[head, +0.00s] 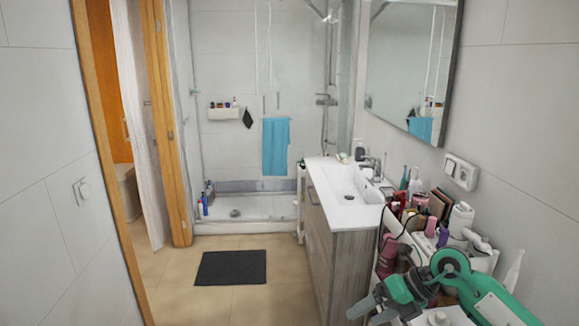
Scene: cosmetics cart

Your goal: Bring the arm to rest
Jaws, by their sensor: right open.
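My right arm (487,301), green and white, comes in from the lower right. Its gripper (364,314) is at the bottom of the view, in front of the cosmetics cart (484,261). The dark fingers point left and down and are open. I see nothing between them. The arm covers part of the cart's near side. My left gripper is not in view.
Bottles and cosmetics crowd the cart, among them a purple bottle (443,236) and a white bottle (461,218). A white sink (350,182) stands behind it. A dark mat (230,267) lies on the tiled floor, which is otherwise clear at left.

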